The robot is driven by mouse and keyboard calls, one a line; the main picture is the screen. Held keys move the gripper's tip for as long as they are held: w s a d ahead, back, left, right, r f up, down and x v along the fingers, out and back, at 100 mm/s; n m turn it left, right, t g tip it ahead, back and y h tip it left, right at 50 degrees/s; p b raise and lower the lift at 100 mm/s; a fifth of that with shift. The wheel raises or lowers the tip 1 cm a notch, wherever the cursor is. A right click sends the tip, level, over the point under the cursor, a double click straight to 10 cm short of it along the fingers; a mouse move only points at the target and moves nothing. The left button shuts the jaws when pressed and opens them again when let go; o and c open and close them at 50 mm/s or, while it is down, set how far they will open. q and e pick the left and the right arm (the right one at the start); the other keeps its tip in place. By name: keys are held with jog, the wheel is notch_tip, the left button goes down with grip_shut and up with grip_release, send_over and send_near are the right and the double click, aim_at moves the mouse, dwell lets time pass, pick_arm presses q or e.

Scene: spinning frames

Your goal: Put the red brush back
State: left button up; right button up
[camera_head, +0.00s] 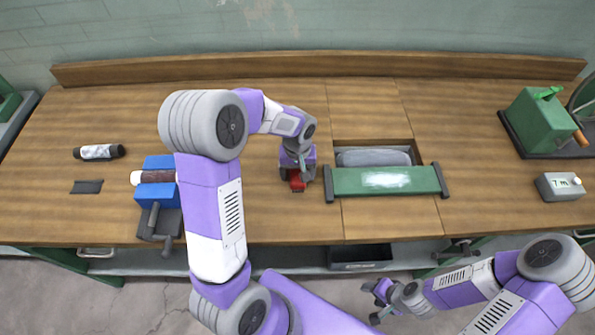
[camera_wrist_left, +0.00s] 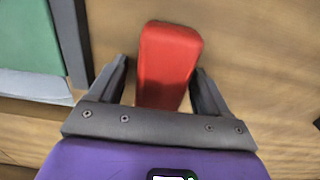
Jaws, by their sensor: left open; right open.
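The red brush (camera_head: 297,183) lies on the wooden bench, just left of the green panel. In the left wrist view it shows as a red block (camera_wrist_left: 168,62). My left gripper (camera_head: 298,176) is over it and open, with one finger on each side of the red block in the wrist view (camera_wrist_left: 160,78). A gap shows beside the left finger; the right finger is close to the block, and I cannot tell whether they touch. The gripper partly hides the brush in the head view. My right gripper (camera_head: 376,301) is open and empty, low in front of the bench.
A green panel (camera_head: 345,181) with dark end bars lies before a recess holding a grey piece (camera_head: 374,158). On the left are a blue holder (camera_head: 157,164), a dark cylinder (camera_head: 99,152) and a dark pad (camera_head: 87,186). A green machine (camera_head: 538,122) and grey box (camera_head: 559,187) stand right.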

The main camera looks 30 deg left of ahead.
pick_arm(q)
jog(key=shift+r, duration=0.15)
notch_tip(320, 180, up, 12)
jog(key=p, duration=0.2)
jog(key=shift+p, duration=0.35)
jog(key=shift+r, duration=0.1)
